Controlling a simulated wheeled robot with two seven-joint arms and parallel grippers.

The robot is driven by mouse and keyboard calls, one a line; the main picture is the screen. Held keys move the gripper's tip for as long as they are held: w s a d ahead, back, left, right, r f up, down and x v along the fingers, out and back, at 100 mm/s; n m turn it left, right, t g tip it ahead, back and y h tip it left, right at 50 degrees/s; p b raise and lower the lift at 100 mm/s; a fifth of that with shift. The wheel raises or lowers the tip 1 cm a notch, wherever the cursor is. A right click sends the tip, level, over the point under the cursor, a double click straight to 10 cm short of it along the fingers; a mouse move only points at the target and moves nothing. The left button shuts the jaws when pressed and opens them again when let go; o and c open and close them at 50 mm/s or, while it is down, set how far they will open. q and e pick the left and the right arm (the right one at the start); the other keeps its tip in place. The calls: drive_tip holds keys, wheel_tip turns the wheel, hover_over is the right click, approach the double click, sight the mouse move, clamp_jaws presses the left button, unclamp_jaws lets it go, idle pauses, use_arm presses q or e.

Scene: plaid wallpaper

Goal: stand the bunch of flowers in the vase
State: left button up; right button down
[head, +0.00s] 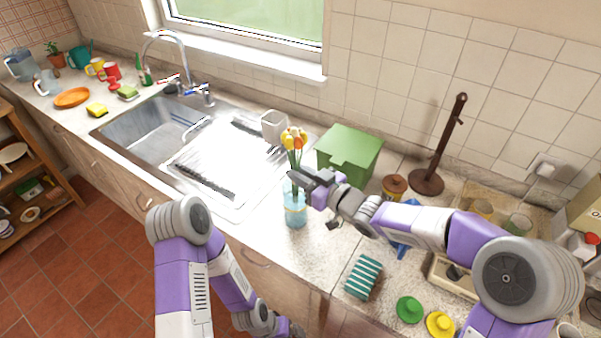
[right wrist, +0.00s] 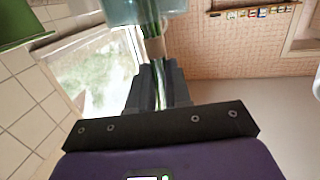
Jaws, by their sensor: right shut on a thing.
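The bunch of flowers (head: 294,138), yellow and orange with green stems, is upright in the head view. My right gripper (head: 303,181) is shut on its stems; the stems (right wrist: 158,75) also show between the fingers in the right wrist view. The light blue glass vase (head: 295,210) stands on the counter directly below the gripper. The vase (right wrist: 122,10) is at the top of the wrist view, with the stem ends at its mouth; I cannot tell how deep they reach. My left gripper (head: 288,328) is low at the bottom edge, its fingers unclear.
The sink (head: 155,128) and drainer are left.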

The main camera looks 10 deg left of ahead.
drive_tip(key=shift+f, duration=0.3)
drive_tip(key=c, duration=1)
unclamp_jaws()
drive_tip(key=shift+d, duration=0.1)
drive_tip(key=v, duration=0.7)
drive_tip(key=shift+s+d, duration=0.15)
